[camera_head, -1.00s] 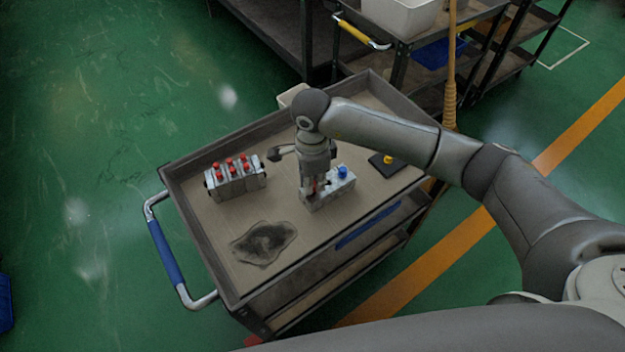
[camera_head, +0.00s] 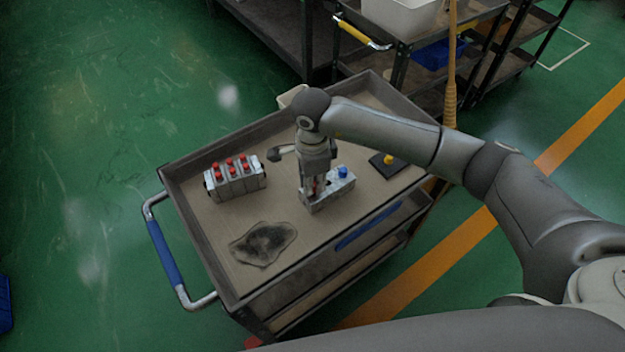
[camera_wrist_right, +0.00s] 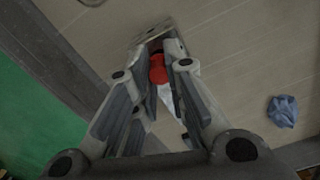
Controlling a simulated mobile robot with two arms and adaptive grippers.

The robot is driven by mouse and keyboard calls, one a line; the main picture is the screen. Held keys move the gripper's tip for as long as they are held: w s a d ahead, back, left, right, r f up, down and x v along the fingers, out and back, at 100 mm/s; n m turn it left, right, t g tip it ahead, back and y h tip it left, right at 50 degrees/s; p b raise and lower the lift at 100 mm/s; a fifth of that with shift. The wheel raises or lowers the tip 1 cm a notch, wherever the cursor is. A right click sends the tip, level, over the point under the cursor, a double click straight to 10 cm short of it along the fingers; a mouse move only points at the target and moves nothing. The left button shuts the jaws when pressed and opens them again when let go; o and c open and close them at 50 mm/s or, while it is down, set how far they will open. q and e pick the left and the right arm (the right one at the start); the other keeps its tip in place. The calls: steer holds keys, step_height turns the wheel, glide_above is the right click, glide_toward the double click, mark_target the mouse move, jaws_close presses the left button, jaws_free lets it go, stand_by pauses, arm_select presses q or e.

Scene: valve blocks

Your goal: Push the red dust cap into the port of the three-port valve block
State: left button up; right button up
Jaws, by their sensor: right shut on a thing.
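The grey metal valve block (camera_head: 336,192) stands on the cart top, with a blue cap (camera_head: 343,172) on its right part. My right gripper (camera_head: 315,192) points down over the block's left part. In the right wrist view my right gripper (camera_wrist_right: 160,75) is shut on the red dust cap (camera_wrist_right: 158,68), which shows between its fingers. A grey metal piece of the block (camera_wrist_right: 163,45) shows beyond the fingertips. The fingers hide the port, so I cannot tell whether the cap touches it. My left gripper is not in view.
Another block (camera_head: 236,183) with several red caps stands to the left. A dark plate with a yellow cap (camera_head: 388,159) is to the right. A dark, flat patch (camera_head: 263,243) lies near the front. The cart has a raised rim (camera_head: 205,237). A blue lump (camera_wrist_right: 283,110) shows in the wrist view.

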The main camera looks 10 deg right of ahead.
steer(key=shift+f+b, duration=0.9)
stand_by(0.7)
steer(key=o, duration=0.7)
steer(key=shift+r, duration=0.1)
